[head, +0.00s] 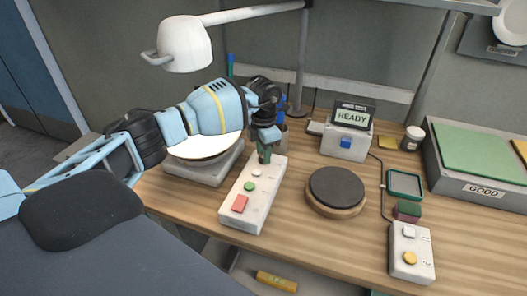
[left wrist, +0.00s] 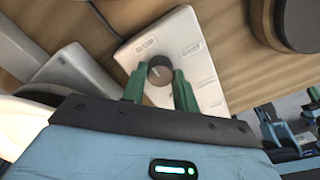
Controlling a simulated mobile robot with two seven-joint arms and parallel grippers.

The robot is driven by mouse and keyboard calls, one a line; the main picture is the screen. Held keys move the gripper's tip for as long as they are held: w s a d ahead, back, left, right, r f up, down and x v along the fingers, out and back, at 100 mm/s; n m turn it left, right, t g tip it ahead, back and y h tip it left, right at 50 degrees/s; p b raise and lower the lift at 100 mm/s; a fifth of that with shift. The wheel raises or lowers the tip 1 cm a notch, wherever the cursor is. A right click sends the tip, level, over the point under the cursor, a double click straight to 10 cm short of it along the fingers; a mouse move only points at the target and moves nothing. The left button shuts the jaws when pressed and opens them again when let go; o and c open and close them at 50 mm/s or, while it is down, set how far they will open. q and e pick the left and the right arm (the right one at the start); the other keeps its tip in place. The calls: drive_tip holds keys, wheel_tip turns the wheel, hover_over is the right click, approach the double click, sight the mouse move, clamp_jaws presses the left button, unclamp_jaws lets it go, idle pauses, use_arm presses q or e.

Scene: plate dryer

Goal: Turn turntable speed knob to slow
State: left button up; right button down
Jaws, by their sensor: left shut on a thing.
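A white control box (head: 232,212) lies on the wooden table, with a red square button (head: 240,203) and a green round button (head: 249,186). Its dark grey round knob (left wrist: 160,72) shows in the left wrist view, with a light pointer line on top; in the head view my gripper hides it. The labels around the knob are too small to read. My left gripper (head: 264,154) is at the box's far end, its green fingers either side of the knob and shut on it. The dark round turntable (head: 337,186) stands right of the box. My right gripper is out of view.
A white plate (head: 204,147) on a grey stand is left of the box. A display reading READY (head: 352,117) stands behind the turntable. A second white box (head: 411,253) with a yellow button is front right. A white lamp (head: 184,43) hangs above.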

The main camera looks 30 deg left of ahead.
use_arm(q)
drive_tip(key=o, duration=1)
drive_tip(key=shift+r, duration=0.15)
wheel_tip(320, 180, up, 8)
drive_tip(key=shift+f, duration=0.25)
